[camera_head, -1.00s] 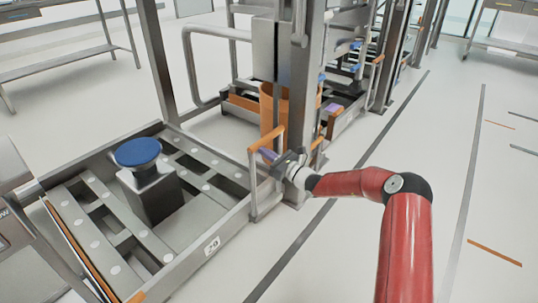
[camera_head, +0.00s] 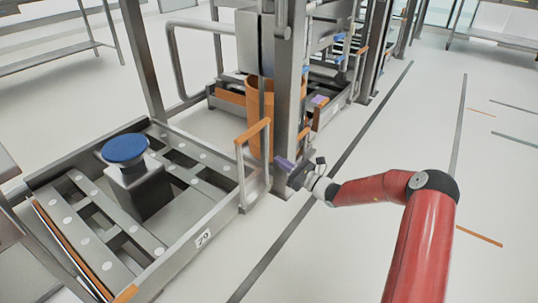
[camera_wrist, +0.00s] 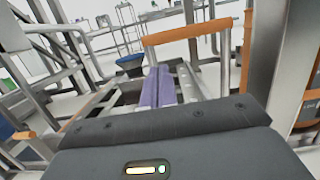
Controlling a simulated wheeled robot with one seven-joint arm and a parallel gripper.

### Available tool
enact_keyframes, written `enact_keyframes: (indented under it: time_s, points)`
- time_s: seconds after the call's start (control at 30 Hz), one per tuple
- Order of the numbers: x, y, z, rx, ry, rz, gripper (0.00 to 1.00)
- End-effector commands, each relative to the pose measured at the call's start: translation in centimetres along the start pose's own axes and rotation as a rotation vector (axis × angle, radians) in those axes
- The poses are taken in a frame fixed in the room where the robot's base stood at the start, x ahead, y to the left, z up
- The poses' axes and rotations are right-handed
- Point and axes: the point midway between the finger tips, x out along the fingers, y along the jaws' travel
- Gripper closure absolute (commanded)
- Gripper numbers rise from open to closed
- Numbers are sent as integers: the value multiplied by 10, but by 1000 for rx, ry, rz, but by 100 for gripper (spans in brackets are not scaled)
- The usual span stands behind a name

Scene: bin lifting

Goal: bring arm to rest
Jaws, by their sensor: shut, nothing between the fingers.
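My gripper (camera_head: 287,164) is at the end of my red arm, in front of the steel column in the head view. Its purple fingers (camera_wrist: 155,88) are together and empty in the wrist view. The orange-topped handle (camera_head: 252,131) of the low metal platform (camera_head: 205,239) is just left of my gripper, with a small gap in the picture. The handle also shows beyond the fingers in the wrist view (camera_wrist: 187,32). My arm is bent at the elbow over the floor, right of the platform.
A blue round pad (camera_head: 124,148) stands on a grey block on the platform. The steel column (camera_head: 289,85) and an orange bin (camera_head: 259,110) are behind my gripper. A second lift stands farther back. The floor (camera_head: 350,245) to the right is open.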

Motion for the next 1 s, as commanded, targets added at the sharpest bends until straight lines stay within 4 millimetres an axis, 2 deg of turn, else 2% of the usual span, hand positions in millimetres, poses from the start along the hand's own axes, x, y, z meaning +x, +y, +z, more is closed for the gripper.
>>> enact_keyframes:
  time_s: [0.2, 0.27, 0.37, 0.47, 0.53, 0.67, 0.8, 1.0]
  points:
    - [-13, 0, 0, 0, -1, 1, 100]
    - [-13, 2, 2, -6, 2, 7, 100]
    - [-8, 14, 11, -51, 30, 59, 100]
    - [0, 44, 30, -154, 93, 175, 100]
    - [3, 71, 46, -257, 155, 286, 100]
    - [-4, 121, 73, -466, 281, 501, 100]
    - [-24, 164, 102, -689, 411, 709, 100]
    - [-68, 210, 145, -998, 589, 965, 100]
